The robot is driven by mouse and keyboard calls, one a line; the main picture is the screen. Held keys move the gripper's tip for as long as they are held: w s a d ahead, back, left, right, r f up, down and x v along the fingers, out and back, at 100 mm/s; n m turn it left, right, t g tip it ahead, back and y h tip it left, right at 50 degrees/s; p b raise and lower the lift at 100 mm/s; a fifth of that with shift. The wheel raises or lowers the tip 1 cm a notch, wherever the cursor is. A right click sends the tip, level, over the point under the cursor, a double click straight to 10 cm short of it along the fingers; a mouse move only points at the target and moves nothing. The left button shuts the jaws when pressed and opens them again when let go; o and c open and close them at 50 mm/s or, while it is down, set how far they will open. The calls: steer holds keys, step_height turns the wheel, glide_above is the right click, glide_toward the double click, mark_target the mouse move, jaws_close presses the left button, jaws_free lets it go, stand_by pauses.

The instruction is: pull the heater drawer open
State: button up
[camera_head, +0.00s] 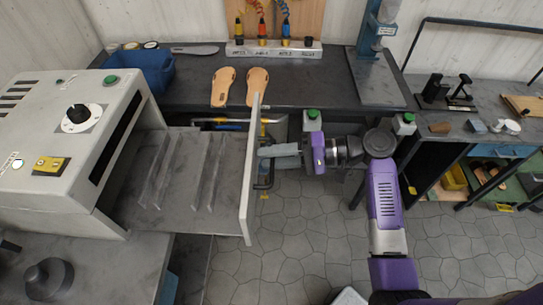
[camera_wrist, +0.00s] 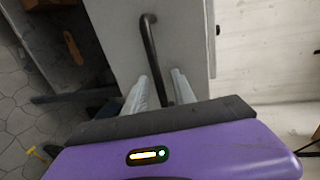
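The heater drawer (camera_head: 181,218) stands far out from the right side of the pale grey heater (camera_head: 50,115). Its interior shows slanted metal ribs, and its pale front panel (camera_head: 249,175) stands upright. The dark bar handle (camera_wrist: 149,42) is on the panel's outer face, and part of it shows in the head view (camera_head: 264,178). My gripper (camera_head: 262,151) is at the handle. The exact contact is partly hidden by the gripper body.
A side bench (camera_head: 470,118) stands at right. Stone floor (camera_head: 310,235) is clear right of the drawer.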

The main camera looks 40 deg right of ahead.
steer(key=b+v, duration=0.1)
steer(key=v, duration=0.6)
steer(key=shift+s+d, duration=0.3)
stand_by(0.5)
steer(key=shift+w+r, duration=0.1)
